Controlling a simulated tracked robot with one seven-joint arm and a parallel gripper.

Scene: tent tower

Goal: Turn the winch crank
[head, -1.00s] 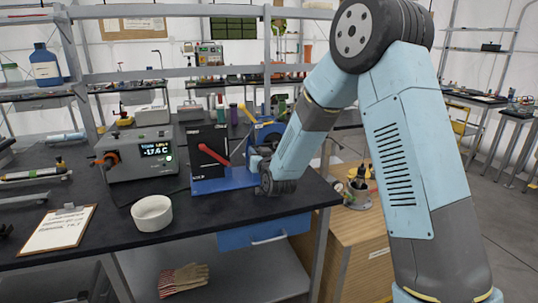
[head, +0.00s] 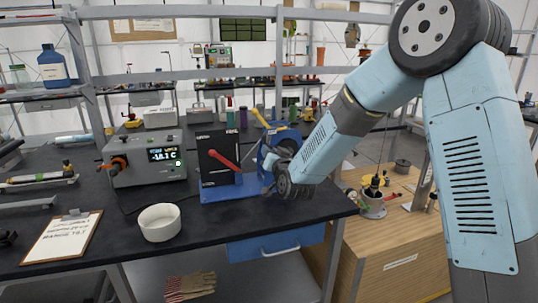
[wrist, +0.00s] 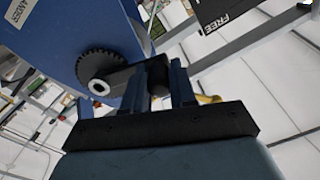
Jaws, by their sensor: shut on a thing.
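The winch (head: 286,146) is a blue unit with a yellow bar on top, on the black bench, partly hidden behind my arm. In the wrist view its blue side (wrist: 60,40) fills the upper left. A dark toothed wheel with a pale hub (wrist: 97,86) sits on that side. The dark crank arm (wrist: 128,78) runs from the hub to between my fingers. My gripper (wrist: 160,78) is shut on the crank at its outer end; the handle itself is mostly hidden by the fingers. In the head view my gripper (head: 271,184) is low beside the winch.
A black box with a red lever (head: 218,158) stands on a blue base left of my gripper. A grey unit with a display (head: 150,160), a white bowl (head: 160,223) and a clipboard (head: 62,236) are further left. A wooden cabinet (head: 390,250) stands at right.

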